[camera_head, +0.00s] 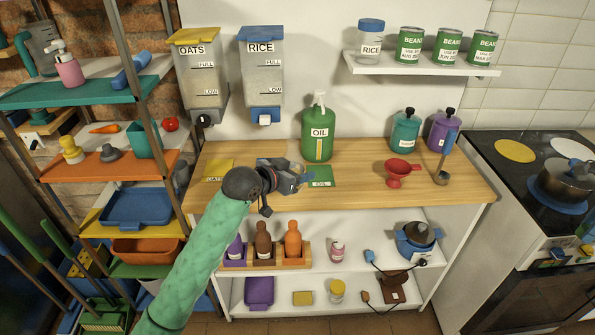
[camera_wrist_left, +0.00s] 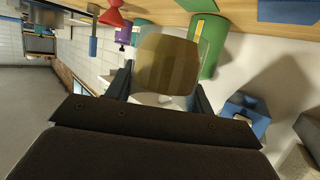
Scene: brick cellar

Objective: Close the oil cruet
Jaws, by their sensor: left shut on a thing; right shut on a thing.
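My left gripper (camera_head: 297,178) reaches over the wooden counter, beside the green mat labelled OIL (camera_head: 320,183). In the left wrist view its two dark fingers (camera_wrist_left: 163,97) are shut on a clear vessel with amber contents, which looks like the oil cruet (camera_wrist_left: 166,66). In the head view the gripper mostly hides the cruet. I cannot make out its lid or stopper, or whether it touches the counter. The green oil jug (camera_head: 317,146), with a white pump top, stands behind the mat, close to the wall. My right gripper is not in view.
A red funnel (camera_head: 398,172) and a ladle (camera_head: 442,176) are on the right of the counter (camera_head: 360,198). Teal (camera_head: 404,132) and purple (camera_head: 441,134) canisters stand behind. A yellow OATS mat (camera_head: 217,171) lies at left. Oats (camera_head: 201,85) and rice (camera_head: 262,80) dispensers hang above.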

